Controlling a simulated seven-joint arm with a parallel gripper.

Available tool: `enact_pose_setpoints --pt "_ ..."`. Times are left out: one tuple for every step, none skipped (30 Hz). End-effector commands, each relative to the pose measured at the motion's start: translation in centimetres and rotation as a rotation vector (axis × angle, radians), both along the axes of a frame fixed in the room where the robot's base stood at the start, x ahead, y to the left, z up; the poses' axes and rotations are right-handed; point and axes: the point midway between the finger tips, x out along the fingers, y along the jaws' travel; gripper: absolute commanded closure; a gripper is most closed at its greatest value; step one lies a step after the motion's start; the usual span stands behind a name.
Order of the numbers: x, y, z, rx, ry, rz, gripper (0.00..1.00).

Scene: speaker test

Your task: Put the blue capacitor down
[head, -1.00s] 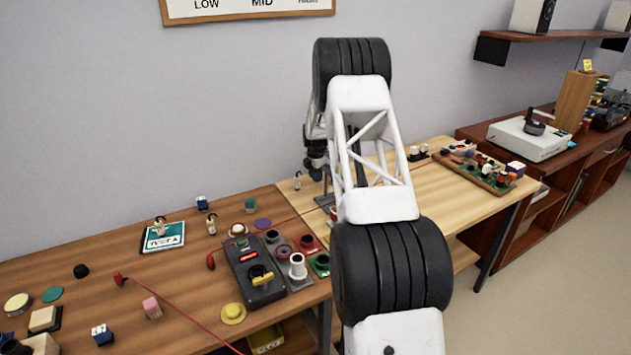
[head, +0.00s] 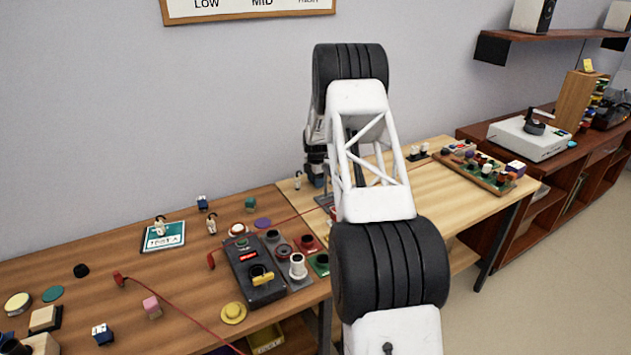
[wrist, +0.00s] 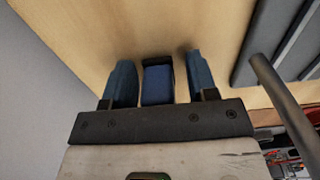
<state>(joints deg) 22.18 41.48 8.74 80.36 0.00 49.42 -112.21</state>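My gripper (wrist: 160,80) points down at the light wooden board in the wrist view, its two blue-grey fingers standing apart. The blue capacitor (wrist: 158,84), a dark blue block with a black edge, sits between the fingers. A narrow gap shows on its left and a wider one on its right, so the fingers look open around it. Its far end is close to the wood; I cannot tell for sure if it touches. In the head view my gripper (head: 317,179) is low over the left part of the light board, and the capacitor cannot be made out there.
A small pale upright part (head: 298,181) stands just left of my gripper. A grey tray (wrist: 285,45) with ridges and a grey rod (wrist: 280,98) lie to the right in the wrist view. A black control box (head: 252,271) stands on the darker table. The light board's middle is mostly clear.

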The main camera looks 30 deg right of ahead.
Motion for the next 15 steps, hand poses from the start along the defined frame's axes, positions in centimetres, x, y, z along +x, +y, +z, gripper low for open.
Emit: enact_pose_setpoints --pt "0.0 0.0 0.0 0.0 0.0 0.0 0.47" --pt "0.0 0.0 0.0 0.0 0.0 0.0 0.47" --pt "0.0 0.0 0.0 0.0 0.0 0.0 0.47" --pt "0.0 0.0 0.0 0.0 0.0 0.0 0.47" --pt "0.0 0.0 0.0 0.0 0.0 0.0 0.47" --pt "0.0 0.0 0.1 0.0 0.0 0.0 0.47" --pt "0.0 0.0 0.2 0.0 0.0 0.0 0.47" --pt "0.0 0.0 0.2 0.0 0.0 0.0 0.47" --pt "0.0 0.0 0.4 0.0 -0.001 0.0 0.47" --pt "0.0 0.0 0.6 0.0 -0.001 0.0 0.47" --pt "0.0 0.0 0.8 -0.001 -0.001 0.0 0.47" --pt "0.0 0.0 1.1 -0.001 -0.002 0.0 0.47" --pt "0.0 0.0 1.3 -0.001 -0.002 0.0 0.47" --pt "0.0 0.0 1.6 -0.001 -0.002 0.0 0.47" --pt "0.0 0.0 2.1 -0.001 -0.002 0.0 0.47"
